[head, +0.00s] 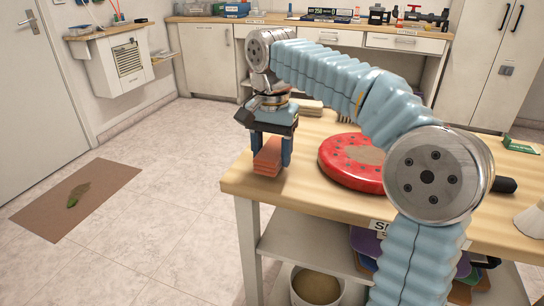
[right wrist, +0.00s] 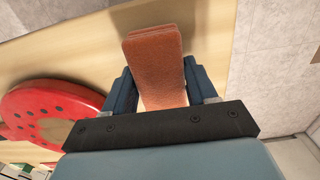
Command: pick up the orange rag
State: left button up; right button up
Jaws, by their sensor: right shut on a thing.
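The orange rag (head: 268,157) is a folded orange-brown cloth at the left end of the wooden table (head: 240,180). My right gripper (head: 270,152) points down over it, with one blue finger on each side, and is shut on it. In the right wrist view the rag (right wrist: 155,60) sticks out between the blue fingers of the gripper (right wrist: 162,88). I cannot tell whether its lower edge touches the tabletop. My left gripper is not in view.
A round red thing with dark spots (head: 345,174) lies right of the rag. A brush (head: 345,112) and a stack of beige cloths (head: 308,105) are behind. A bucket (head: 317,285) stands under the table.

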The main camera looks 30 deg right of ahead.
jog(key=s+r, duration=0.1)
jog(key=r, duration=0.1)
jog(key=s+a+r, duration=0.1)
jog(key=r, duration=0.1)
jog(key=s+r, duration=0.2)
jog(key=shift+s+a+r+p, duration=0.1)
jog(key=shift+a+r+p, duration=0.15)
jog(key=shift+r+p, duration=0.1)
jog(key=s+a+r, duration=0.3)
jog(key=s+r, duration=0.1)
jog(key=s, duration=0.5)
jog(key=shift+r, duration=0.2)
jog(key=shift+a, duration=0.1)
